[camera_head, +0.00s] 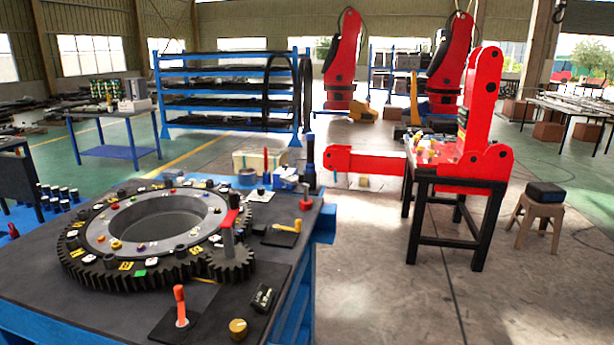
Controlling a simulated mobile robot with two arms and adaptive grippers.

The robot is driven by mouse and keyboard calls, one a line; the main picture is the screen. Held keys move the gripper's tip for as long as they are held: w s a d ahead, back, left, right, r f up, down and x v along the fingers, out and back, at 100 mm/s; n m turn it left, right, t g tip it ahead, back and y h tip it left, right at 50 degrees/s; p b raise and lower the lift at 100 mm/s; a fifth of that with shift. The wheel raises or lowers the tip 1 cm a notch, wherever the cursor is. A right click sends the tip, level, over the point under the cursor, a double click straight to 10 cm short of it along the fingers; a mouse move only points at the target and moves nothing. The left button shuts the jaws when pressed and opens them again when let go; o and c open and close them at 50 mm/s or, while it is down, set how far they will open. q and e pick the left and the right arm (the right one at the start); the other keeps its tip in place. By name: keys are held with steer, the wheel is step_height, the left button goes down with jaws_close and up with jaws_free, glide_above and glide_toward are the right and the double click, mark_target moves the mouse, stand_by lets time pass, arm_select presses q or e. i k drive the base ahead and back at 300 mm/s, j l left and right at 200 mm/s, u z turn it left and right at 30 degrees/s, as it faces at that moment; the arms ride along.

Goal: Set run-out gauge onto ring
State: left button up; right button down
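The ring (100,235) is a large dark toothed ring with a grey raised inner collar, lying flat on the blue-framed workbench at the left. Coloured knobs, studs and small labels dot its top. I cannot tell for sure which item is the run-out gauge. A small black block with a pale face (264,297) lies on a dark plate at the bench's front right, off the ring. Neither of my grippers is in view.
An orange-handled tool (181,306) stands on a dark base and a brass knob (237,328) sits nearby. A yellow-handled item (286,227) and a red knob (305,202) are at the bench's right. A black-framed table (447,183) bears red machinery. Open floor lies between.

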mark_target(289, 178)
steer(key=i+l+u, duration=0.15)
steer(key=i+l, duration=1.85)
steer(key=l, duration=0.15)
